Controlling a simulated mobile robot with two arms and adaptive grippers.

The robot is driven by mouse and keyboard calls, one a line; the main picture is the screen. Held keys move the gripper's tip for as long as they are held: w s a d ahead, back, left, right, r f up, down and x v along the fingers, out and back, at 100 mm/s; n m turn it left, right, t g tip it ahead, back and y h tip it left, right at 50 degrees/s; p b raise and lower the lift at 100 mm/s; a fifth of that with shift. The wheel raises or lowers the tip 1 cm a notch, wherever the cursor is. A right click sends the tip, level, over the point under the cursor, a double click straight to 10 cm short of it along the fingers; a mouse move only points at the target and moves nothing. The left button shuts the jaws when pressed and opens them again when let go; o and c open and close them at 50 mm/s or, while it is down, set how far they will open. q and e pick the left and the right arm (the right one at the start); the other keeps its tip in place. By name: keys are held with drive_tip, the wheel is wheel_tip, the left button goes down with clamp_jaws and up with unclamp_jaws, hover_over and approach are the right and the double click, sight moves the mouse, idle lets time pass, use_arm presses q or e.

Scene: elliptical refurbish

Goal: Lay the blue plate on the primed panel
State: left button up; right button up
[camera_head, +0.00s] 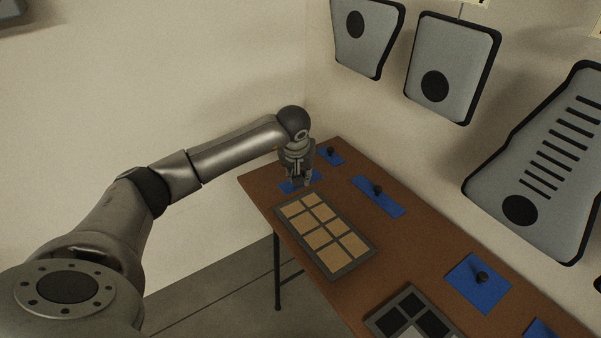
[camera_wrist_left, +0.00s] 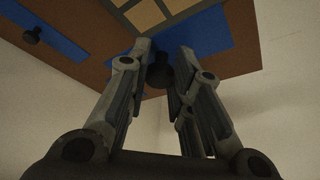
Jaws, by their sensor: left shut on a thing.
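My left gripper (camera_head: 301,183) is at the far left end of the brown table, pointing down. It is shut on the black knob (camera_wrist_left: 160,74) of a blue plate (camera_head: 317,177). That plate also shows behind the fingertips in the left wrist view (camera_wrist_left: 208,34). I cannot tell whether the plate touches the table. Two framed panels lie on the table: one with tan squares (camera_head: 341,268) just in front of the held plate, one with black and grey squares (camera_head: 376,322), cut off at the bottom edge. I cannot tell which is primed. My right gripper is out of view.
More blue plates with black knobs lie along the wall side: a far one (camera_head: 322,151), a long one (camera_head: 392,207), a squarer one (camera_head: 497,294) and one at the bottom right (camera_head: 536,330). Grey shaped panels (camera_head: 452,60) hang on the wall. Bare tabletop (camera_head: 410,255) lies between.

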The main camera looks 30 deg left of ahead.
use_arm(q)
drive_tip(key=shift+f, duration=0.35)
drive_tip(key=shift+f+b, duration=1.35)
drive_tip(key=shift+f, duration=0.65)
drive_tip(key=shift+f+b, duration=0.8)
drive_tip(key=shift+f, duration=0.55)
drive_tip(key=shift+w+f+b, duration=0.1)
drive_tip(key=shift+f+b, duration=0.6)
drive_tip(key=shift+f, duration=0.2)
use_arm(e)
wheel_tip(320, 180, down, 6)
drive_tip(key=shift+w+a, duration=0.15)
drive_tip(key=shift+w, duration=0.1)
use_arm(q)
drive_tip(key=shift+f, duration=0.15)
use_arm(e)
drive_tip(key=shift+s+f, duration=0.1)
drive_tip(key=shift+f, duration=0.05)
use_arm(q)
drive_tip(key=o, duration=0.9)
drive_tip(key=shift+c, duration=0.2)
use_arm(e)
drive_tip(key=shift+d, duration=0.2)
